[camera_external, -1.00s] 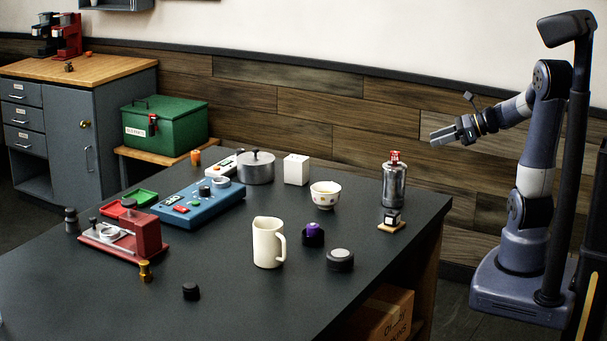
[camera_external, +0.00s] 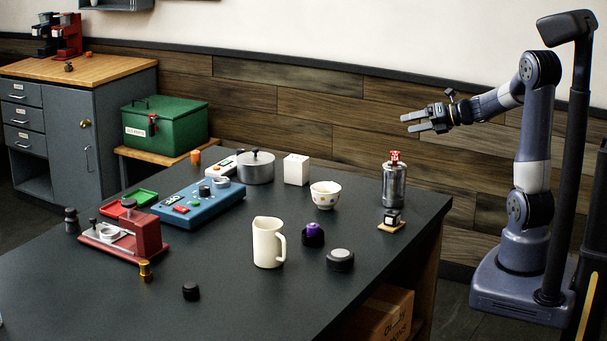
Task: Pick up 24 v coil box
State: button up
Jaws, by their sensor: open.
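No label reading 24 V coil shows clearly. A small white box (camera_external: 296,169) stands upright near the back of the dark table, between the metal pot and the patterned bowl. It has faint marks on top, too small to read, and I cannot tell for sure that it is the coil box. A small black-and-white block (camera_external: 392,217) sits on a wooden base at the table's right edge. My gripper (camera_external: 407,123) is open and empty, in the air above and behind the right part of the table, pointing left, well apart from both.
A metal canister (camera_external: 394,183) with a red top stands near the right edge. A bowl (camera_external: 325,194), pot (camera_external: 256,168), cream jug (camera_external: 268,243), blue device (camera_external: 200,203) and red machine (camera_external: 148,234) are on the table (camera_external: 225,290). A printed cardboard box (camera_external: 385,315) sits underneath.

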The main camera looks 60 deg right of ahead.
jog(key=w+m, duration=0.8)
jog(key=w, duration=0.1)
jog(key=m+h, duration=0.3)
jog(key=m, duration=2)
send_near(302, 159)
jog(key=w, duration=0.4)
jog(key=shift+g, duration=0.3)
jog(key=shift+s+f+p+x, duration=0.1)
jog(key=shift+f+p+x, duration=0.2)
jog(key=shift+x, duration=1.1)
jog(key=shift+s+f+p+x, duration=0.1)
jog(key=shift+p+x, duration=0.3)
jog(key=shift+x, duration=1)
jog(key=shift+s+f+p+x, duration=0.15)
jog(key=shift+p+x, duration=0.2)
jog(key=shift+x, duration=1.1)
jog(key=shift+a, duration=0.1)
jog(key=shift+c, duration=0.3)
jog(key=c, duration=1.1)
jog(key=shift+r, duration=0.1)
